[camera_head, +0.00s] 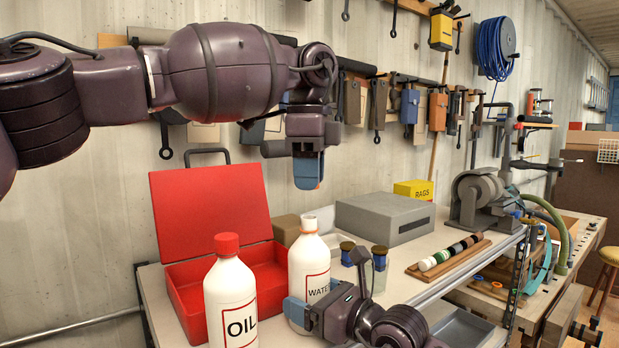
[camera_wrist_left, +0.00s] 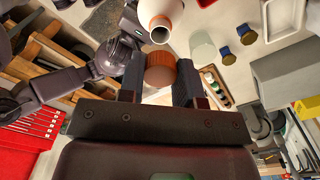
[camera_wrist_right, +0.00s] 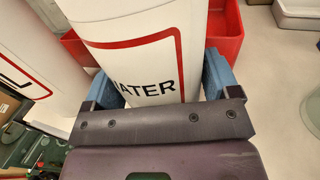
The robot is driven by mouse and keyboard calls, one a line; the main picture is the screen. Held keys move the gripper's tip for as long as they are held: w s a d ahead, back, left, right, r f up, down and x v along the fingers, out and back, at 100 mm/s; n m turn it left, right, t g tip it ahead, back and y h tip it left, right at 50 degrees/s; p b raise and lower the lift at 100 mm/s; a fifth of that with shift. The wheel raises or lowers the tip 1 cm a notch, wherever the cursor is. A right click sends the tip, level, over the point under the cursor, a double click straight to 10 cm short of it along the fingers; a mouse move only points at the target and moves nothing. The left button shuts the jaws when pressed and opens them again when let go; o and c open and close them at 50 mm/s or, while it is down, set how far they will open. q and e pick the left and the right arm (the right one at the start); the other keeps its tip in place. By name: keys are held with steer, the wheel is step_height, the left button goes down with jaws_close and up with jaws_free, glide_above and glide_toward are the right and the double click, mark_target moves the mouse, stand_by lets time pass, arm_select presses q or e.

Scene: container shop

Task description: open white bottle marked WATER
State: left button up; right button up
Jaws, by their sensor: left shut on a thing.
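The white bottle marked WATER (camera_head: 312,262) stands upright on the bench. Its neck is bare, with an orange ring below the open mouth, which shows in the left wrist view (camera_wrist_left: 160,32). My left gripper (camera_head: 308,182) is above the bottle, pointing down. It is shut on an orange cap (camera_wrist_left: 160,75), which is apart from the bottle's mouth. My right gripper (camera_head: 297,312) is low at the bottle's body. In the right wrist view its blue fingers (camera_wrist_right: 160,90) lie against both sides of the bottle, around the label.
A white OIL bottle (camera_head: 230,295) with a red cap stands close at the left. An open red toolbox (camera_head: 185,312) is behind.

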steer(key=shift+o, duration=1.4)
